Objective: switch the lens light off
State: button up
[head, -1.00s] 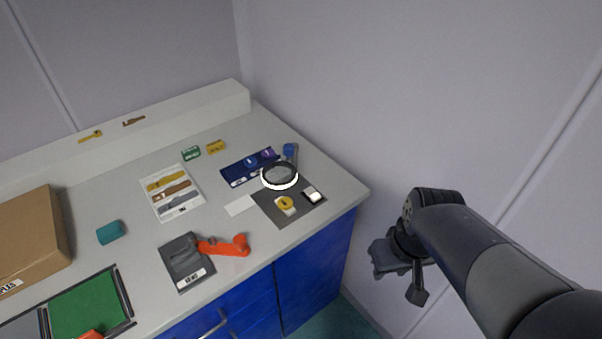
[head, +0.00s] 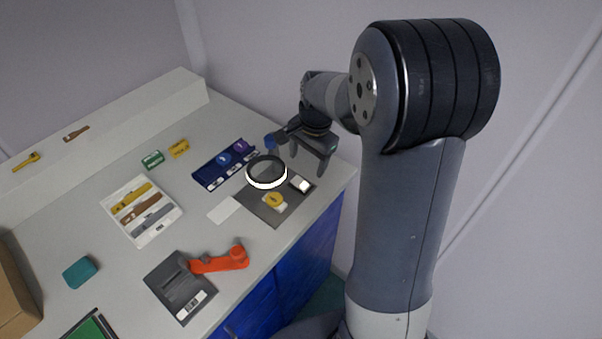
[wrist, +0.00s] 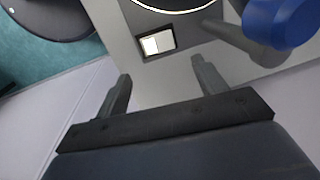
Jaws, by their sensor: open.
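The round lens (head: 266,170) has a dark rim with a bright white lit ring, and stands over a dark grey mat (head: 262,208). Part of the glowing ring shows at the top of the wrist view (wrist: 180,8). A small black switch with a white rocker (head: 300,184) sits at the mat's right side; it also shows in the wrist view (wrist: 156,42). My gripper (head: 307,163) is open and empty, above and behind the switch. In the wrist view the switch lies just beyond the gap between my fingertips (wrist: 160,70), apart from them.
A blue knob (head: 270,141) on a grey arm stands behind the lens, close to my gripper; it is at upper right in the wrist view (wrist: 284,20). A yellow round item (head: 275,200) lies on the mat. A blue tray (head: 210,178) is left of the lens.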

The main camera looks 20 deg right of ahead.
aim_at(303, 180)
jog(key=f, duration=0.6)
jog(key=shift+w+a+f, duration=0.3)
jog(key=shift+w+f, duration=0.05)
jog(key=shift+f, duration=0.05)
jog(key=c, duration=1)
jog(key=shift+w+a+r+g+h+p, duration=0.1)
jog(key=shift+r+g+h+p, duration=0.25)
jog(key=shift+p, duration=0.75)
jog(key=shift+w+f+g+h+p, duration=0.15)
jog(key=shift+f+g+h+p, duration=0.2)
jog(key=shift+g, duration=0.1)
jog(key=o, duration=1)
jog(key=shift+r, duration=0.15)
